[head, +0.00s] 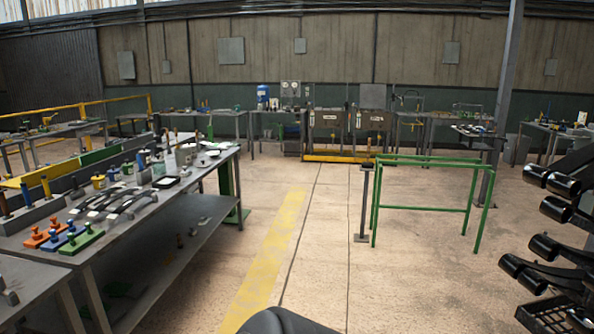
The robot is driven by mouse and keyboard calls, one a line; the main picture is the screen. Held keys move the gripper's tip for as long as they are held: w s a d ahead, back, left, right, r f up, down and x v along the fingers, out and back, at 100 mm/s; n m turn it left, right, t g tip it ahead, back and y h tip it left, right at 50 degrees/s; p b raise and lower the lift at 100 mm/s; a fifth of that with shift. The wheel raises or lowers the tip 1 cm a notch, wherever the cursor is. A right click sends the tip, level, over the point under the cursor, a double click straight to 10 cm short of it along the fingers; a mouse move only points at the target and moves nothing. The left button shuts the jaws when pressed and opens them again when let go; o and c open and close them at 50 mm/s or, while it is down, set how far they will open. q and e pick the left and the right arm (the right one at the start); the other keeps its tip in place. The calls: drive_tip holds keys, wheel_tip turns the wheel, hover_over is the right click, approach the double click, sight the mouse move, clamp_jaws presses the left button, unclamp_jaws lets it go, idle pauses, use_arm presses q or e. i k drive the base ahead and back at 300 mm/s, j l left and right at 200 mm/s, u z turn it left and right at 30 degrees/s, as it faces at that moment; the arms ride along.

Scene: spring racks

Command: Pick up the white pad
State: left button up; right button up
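On the long grey workbench (130,222) at the left, a small flat white piece with a dark border (166,182) lies near the right edge. A second small pale flat piece (213,153) lies farther back on the same bench. Either could be the white pad; at this size I cannot tell which. Neither of my grippers shows in the head view.
Orange, blue and green knobbed blocks (80,241) and dark curved strips lie on the bench's near part. A green frame (430,208) stands at right centre. Black curved bars (560,247) crowd the right edge. The floor (310,250) between is clear, with a yellow stripe.

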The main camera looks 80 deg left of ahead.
sight(184, 173)
drive_tip(key=u, duration=4.4)
